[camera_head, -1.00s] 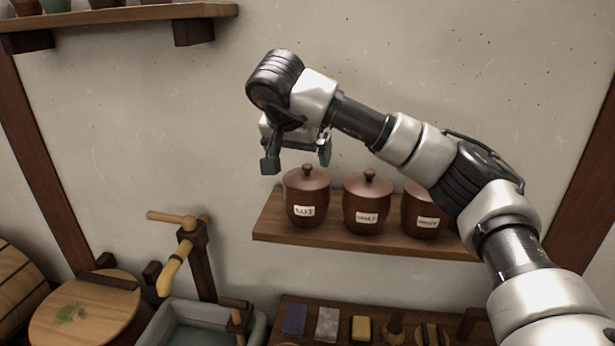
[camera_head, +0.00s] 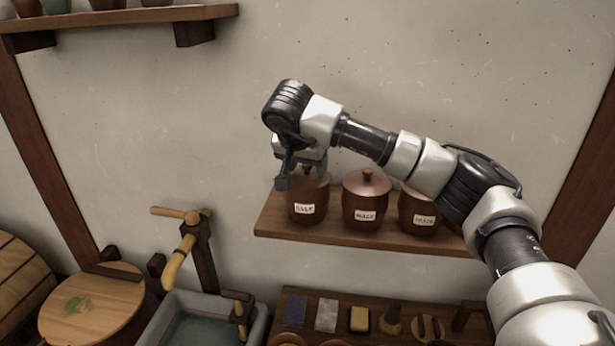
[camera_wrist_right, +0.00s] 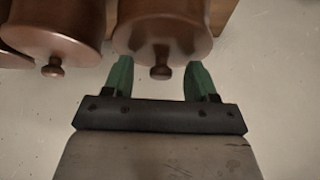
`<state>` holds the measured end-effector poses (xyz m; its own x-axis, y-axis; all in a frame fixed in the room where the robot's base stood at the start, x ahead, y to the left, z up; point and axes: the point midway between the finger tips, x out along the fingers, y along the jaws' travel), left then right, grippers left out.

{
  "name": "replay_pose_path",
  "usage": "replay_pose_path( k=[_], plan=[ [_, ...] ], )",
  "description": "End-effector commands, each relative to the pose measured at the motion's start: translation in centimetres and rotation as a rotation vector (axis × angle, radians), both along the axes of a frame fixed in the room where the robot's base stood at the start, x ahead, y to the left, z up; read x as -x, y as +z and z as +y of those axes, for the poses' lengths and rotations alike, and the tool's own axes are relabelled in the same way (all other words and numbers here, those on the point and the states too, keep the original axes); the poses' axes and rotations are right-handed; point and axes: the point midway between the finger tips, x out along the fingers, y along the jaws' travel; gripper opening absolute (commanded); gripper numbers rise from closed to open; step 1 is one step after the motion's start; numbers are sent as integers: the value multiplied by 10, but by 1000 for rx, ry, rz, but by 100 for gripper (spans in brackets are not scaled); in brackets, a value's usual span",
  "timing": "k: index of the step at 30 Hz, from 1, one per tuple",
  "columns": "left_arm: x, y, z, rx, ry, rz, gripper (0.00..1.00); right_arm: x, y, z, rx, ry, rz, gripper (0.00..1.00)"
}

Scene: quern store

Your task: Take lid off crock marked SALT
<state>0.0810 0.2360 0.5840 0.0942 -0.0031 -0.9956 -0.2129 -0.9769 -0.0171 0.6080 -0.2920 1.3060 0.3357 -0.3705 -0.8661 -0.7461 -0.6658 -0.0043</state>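The brown crock marked SALT (camera_head: 306,212) stands upright at the left end of the wall shelf. Its lid (camera_wrist_right: 160,38) is on, and the lid's knob (camera_wrist_right: 160,72) shows in the right wrist view between my fingers. My right gripper (camera_wrist_right: 159,76) is open, with one green-padded finger on each side of the knob and a gap to it on both sides. In the head view, the right gripper (camera_head: 304,176) is at the salt crock's lid and hides much of it. My left gripper is not in view.
Below are a basin (camera_head: 256,330), a wooden tap (camera_head: 180,262) and a bench with several small items. Free wall lies left of the shelf.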

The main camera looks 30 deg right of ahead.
Motion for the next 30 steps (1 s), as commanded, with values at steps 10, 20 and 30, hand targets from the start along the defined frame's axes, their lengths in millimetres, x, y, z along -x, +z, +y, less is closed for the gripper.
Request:
replay_pose_path(
  k=[10,20,30],
  plan=[
    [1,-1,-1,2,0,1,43,1,-5,0,1,1,10,0],
    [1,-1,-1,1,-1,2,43,1,-7,0,2,1,16,0],
    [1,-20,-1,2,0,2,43,0,25,0,3,-1,6,0]
  ],
)
